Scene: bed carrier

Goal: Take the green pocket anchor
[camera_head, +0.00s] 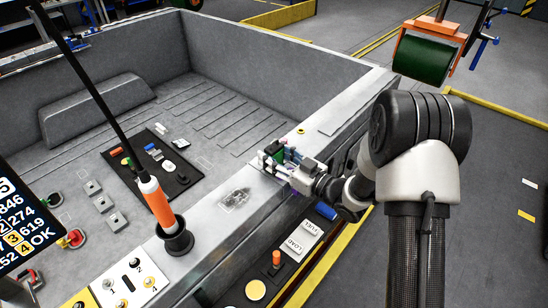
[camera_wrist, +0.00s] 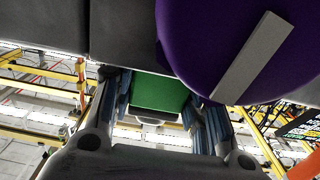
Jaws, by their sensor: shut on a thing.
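My gripper (camera_head: 280,160) is at the top of the truck bed's side wall, right of centre in the head view. It is shut on a green block (camera_head: 279,150), which looks like the green pocket anchor. In the wrist view the green block (camera_wrist: 158,92) sits between the two blue-grey fingers of my gripper (camera_wrist: 160,106). Its lower part shows a white and dark piece. The fingers hide its sides. In the head view the block is small, and I cannot tell whether it still touches the wall top.
A purple round thing (camera_wrist: 235,45) with a grey bar is close by in the wrist view. An orange-handled rod (camera_head: 158,205) stands in a black cup on the bed wall (camera_head: 215,215). A dark tray (camera_head: 130,150) with small coloured parts lies inside the bed. A green roller (camera_head: 424,60) is upper right.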

